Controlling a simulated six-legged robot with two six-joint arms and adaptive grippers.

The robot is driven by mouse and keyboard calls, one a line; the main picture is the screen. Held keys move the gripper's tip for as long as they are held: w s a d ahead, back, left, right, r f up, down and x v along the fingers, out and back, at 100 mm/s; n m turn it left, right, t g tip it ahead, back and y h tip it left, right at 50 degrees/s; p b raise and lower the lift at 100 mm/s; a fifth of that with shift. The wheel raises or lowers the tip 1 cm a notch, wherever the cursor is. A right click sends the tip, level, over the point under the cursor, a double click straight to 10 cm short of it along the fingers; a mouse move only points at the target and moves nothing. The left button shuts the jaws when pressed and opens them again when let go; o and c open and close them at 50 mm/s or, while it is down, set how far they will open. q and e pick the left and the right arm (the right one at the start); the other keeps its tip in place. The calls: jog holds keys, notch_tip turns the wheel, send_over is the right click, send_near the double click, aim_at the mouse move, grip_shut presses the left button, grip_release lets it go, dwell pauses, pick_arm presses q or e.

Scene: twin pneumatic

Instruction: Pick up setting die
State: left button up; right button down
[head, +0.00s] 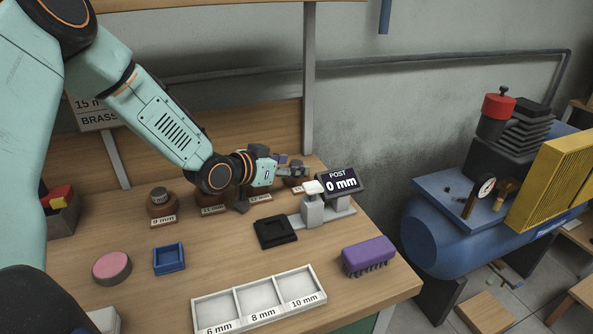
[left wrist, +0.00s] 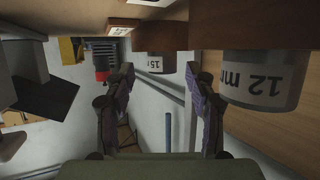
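Setting dies stand on round brown holders along the back of the bench, with label cards. The 9 mm die (head: 159,195) is at the left. In the left wrist view, which is upside down, the 12 mm die (left wrist: 262,90) is just right of the fingers. The smaller 15 mm die (left wrist: 155,64) appears farther off, between the fingertips. My left gripper (left wrist: 163,85) is open and empty, its purple-padded fingers apart from both dies. In the head view my left gripper (head: 286,160) is over the back row, partly hiding holders there. My right gripper is not in view.
A sign (head: 95,113) reads 15 mm BRASS. Right of the dies is a gauge display (head: 340,184) reading POST 0 mm. In front lie a black square tray (head: 275,232), blue tray (head: 169,259), pink puck (head: 112,267), purple brush (head: 368,256) and white sorting tray (head: 250,319).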

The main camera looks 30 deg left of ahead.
pick_arm(q)
jog(key=shift+w+a+f, duration=0.25)
jog(key=shift+f, duration=0.05)
jog(key=c, duration=0.3)
jog(key=shift+d, duration=0.1)
jog(key=shift+c, duration=0.7)
jog(key=shift+s+d+r, duration=0.15)
jog(key=shift+d+r, duration=0.05)
jog(key=shift+r, duration=0.05)
jog(key=c, duration=0.3)
jog(key=shift+a+f, duration=0.15)
jog(key=shift+a, duration=0.05)
grip_shut()
jog(key=shift+d+r, duration=0.1)
jog(key=shift+r, duration=0.15)
